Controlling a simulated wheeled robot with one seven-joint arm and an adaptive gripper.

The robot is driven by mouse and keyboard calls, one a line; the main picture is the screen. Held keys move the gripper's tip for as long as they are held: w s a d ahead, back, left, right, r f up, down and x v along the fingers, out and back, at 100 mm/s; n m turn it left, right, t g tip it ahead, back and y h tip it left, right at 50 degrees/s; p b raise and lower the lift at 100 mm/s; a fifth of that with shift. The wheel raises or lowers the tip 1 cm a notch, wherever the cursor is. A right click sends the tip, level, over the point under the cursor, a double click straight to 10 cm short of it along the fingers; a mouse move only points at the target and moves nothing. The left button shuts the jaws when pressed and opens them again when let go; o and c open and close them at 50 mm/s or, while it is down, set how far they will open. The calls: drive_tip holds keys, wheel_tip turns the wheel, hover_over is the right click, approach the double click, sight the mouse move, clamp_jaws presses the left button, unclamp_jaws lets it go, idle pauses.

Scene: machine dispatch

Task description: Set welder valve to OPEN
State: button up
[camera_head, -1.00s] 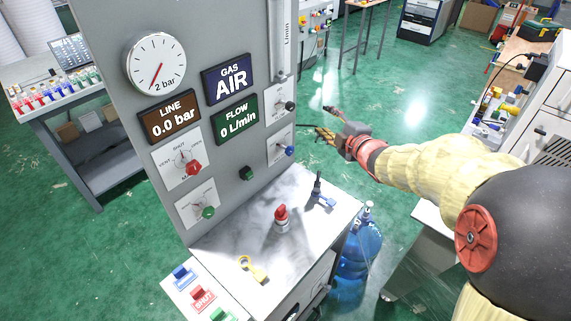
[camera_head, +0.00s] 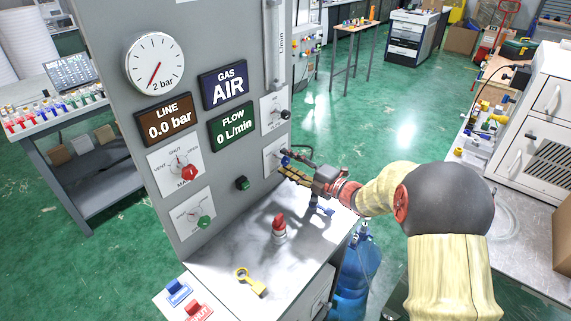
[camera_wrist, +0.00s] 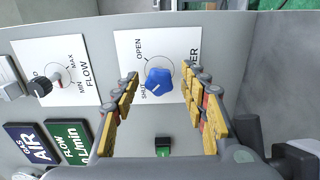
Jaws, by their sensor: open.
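The welder valve is a blue knob (camera_wrist: 160,84) on a white plate (camera_wrist: 128,50) marked OPEN and SHUT, with a label partly hidden that ends in "ER". A pale mark on the knob points toward SHUT. The knob also shows in the head view (camera_head: 285,161), partly covered by my gripper. My gripper (camera_wrist: 163,77) is open, with its yellow-padded fingers on either side of the knob in the wrist view. A gap shows between each finger and the knob. In the head view my gripper (camera_head: 286,164) is close in front of the panel's right side.
The flow knob (camera_wrist: 40,87) is on the neighbouring plate. A green button (camera_wrist: 163,143) sits near the blue knob. A red-topped item (camera_head: 279,228) and a yellow key-like tag (camera_head: 251,282) are on the metal shelf (camera_head: 225,250) below. A blue bottle (camera_head: 357,270) stands beside the cabinet.

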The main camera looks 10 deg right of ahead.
drive_tip(key=shift+w+a, duration=0.4)
drive_tip(key=shift+w, duration=0.15)
drive_tip(key=c, duration=0.3)
drive_tip(key=c, duration=0.8)
clamp_jaws()
